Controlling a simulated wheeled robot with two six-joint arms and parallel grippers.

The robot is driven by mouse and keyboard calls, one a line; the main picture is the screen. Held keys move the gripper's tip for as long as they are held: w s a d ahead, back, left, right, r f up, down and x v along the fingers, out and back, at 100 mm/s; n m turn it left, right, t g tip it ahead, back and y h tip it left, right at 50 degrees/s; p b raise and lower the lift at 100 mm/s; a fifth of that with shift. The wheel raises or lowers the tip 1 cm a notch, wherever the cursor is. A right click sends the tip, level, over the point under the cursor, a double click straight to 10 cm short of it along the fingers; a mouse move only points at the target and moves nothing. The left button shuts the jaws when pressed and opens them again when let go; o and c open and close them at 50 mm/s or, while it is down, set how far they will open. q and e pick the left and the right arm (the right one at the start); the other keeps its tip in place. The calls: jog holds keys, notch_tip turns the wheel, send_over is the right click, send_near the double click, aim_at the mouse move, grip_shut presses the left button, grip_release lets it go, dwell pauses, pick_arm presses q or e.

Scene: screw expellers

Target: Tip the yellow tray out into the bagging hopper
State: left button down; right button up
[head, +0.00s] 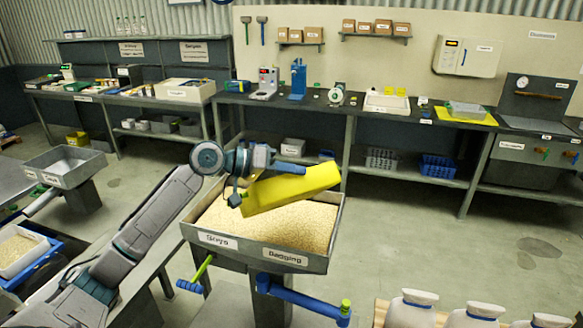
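The yellow tray (291,189) is held tilted in the air above the bagging hopper. Its broad yellow side faces me, so its inside and any contents are hidden. My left gripper (240,198) is at the tray's left end and appears shut on its edge. The bagging hopper (331,236) is a grey square bin below the tray, labelled "Soya" and "Bagging" on its front rim. Pale, grain-like material (287,226) fills much of it. I see no falling stream. My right gripper is not in view.
Green and blue handles (197,274) and a blue pipe (305,298) stick out at the hopper's front. White sacks (411,308) stand at the lower right. A long workbench (330,103) with tools runs behind. Open floor (420,235) lies right of the hopper.

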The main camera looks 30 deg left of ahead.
aim_at(303, 192)
pick_arm(q)
jog(key=d+f+m+b, duration=0.1)
jog(key=s+d+f+m+y+b, duration=0.1)
jog(key=s+d+f+m+b, duration=0.1)
jog(key=d, duration=0.1)
jog(key=shift+s+f+t+y, duration=0.1)
jog(key=shift+t+y, duration=0.3)
jog(key=f+m, duration=0.1)
jog(key=d+f+m+y+b, duration=0.1)
jog(key=f, duration=0.1)
jog(key=f+m+y+b, duration=0.1)
jog(key=shift+s+d+f+t, duration=0.15)
jog(key=shift+s+t, duration=0.25)
